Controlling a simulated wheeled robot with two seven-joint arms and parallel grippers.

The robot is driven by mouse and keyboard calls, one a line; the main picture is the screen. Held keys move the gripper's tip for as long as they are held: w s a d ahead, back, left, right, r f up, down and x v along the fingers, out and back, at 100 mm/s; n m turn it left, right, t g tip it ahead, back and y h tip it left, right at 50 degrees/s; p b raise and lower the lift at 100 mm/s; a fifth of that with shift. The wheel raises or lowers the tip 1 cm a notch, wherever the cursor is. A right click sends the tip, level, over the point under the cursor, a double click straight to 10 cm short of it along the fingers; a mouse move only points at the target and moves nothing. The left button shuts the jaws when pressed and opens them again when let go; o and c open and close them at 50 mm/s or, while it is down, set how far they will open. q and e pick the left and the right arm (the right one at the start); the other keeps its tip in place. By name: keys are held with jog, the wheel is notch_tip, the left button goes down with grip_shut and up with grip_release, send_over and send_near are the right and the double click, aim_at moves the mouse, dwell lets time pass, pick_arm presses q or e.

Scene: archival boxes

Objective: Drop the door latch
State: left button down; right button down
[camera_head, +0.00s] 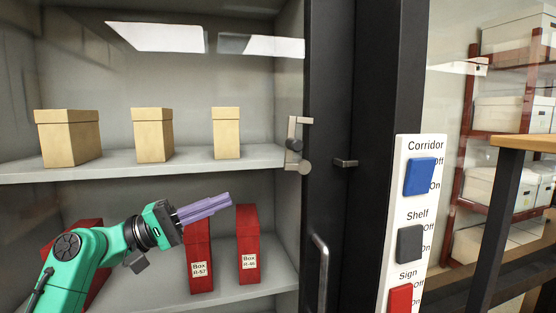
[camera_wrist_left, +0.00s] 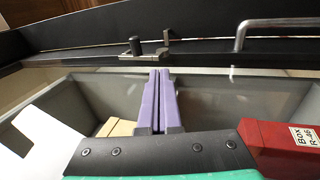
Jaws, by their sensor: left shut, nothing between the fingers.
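The door latch (camera_head: 293,145) is a pale metal lever with a dark round knob, at the left edge of the dark door frame. Its bar stands upright, with a short bend at the top and a rounded plate below. A small dark catch (camera_head: 345,162) sticks out to its right, apart from the bar. In the left wrist view the latch (camera_wrist_left: 137,46) shows beyond the fingertips. My left gripper (camera_head: 230,201) has purple fingers, shut and empty, below and left of the latch, not touching it. My right gripper is not in view.
A vertical metal handle (camera_head: 321,260) is below the latch on the dark frame. Tan boxes (camera_head: 152,135) stand on the upper shelf, red boxes (camera_head: 247,245) on the lower one. A switch panel (camera_head: 417,220) is at right, with a wooden-topped table (camera_head: 530,143) beyond.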

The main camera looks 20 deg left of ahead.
aim_at(290, 147)
pick_arm(q)
jog(key=shift+h, duration=0.7)
jog(key=r, duration=0.1)
jog(key=s+r, duration=0.1)
jog(key=r, duration=0.1)
jog(key=shift+s+a+r, duration=0.3)
jog(key=shift+s+r, duration=0.1)
jog(key=p+x, duration=0.9)
jog(key=x, duration=0.4)
jog(key=shift+w+d+r+p, duration=0.15)
jog(key=shift+w+d+p, duration=0.05)
jog(key=shift+d+p, duration=0.1)
jog(key=shift+w+d, duration=0.1)
jog(key=shift+d, duration=0.05)
